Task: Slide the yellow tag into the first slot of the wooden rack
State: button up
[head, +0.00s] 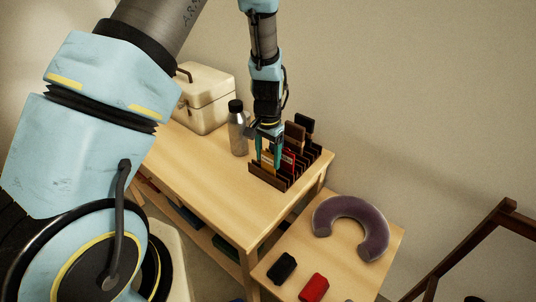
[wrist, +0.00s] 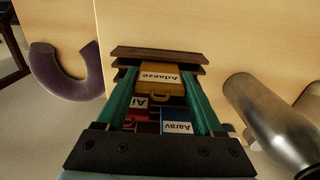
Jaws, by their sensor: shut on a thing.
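My gripper (head: 268,161) points down over the front left part of the dark wooden rack (head: 268,180). Its teal fingers are shut on the yellow tag (head: 266,157). In the wrist view, the yellow tag (wrist: 152,88) lies between the fingers, and its white label reads "Adaeze". The rack's brown slats (wrist: 160,53) show just beyond it. The tag is at the rack's end slots, but I cannot tell how deep its lower edge sits. A red tag (head: 288,159) stands in the rack behind it. The wrist view also shows a blue tag (wrist: 177,127) labelled "Aarav".
A metal bottle (head: 238,130) stands close left of the rack, with a cream box (head: 205,100) behind. Dark brown tags (head: 304,124) rise at the rack's back. A lower table holds a purple neck pillow (head: 352,226), a black item (head: 282,267) and a red item (head: 314,287).

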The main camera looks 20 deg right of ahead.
jog(key=shift+f, duration=0.1)
jog(key=shift+f, duration=0.1)
jog(key=o, duration=1.3)
notch_tip(320, 180, up, 12)
jog(key=b, duration=0.3)
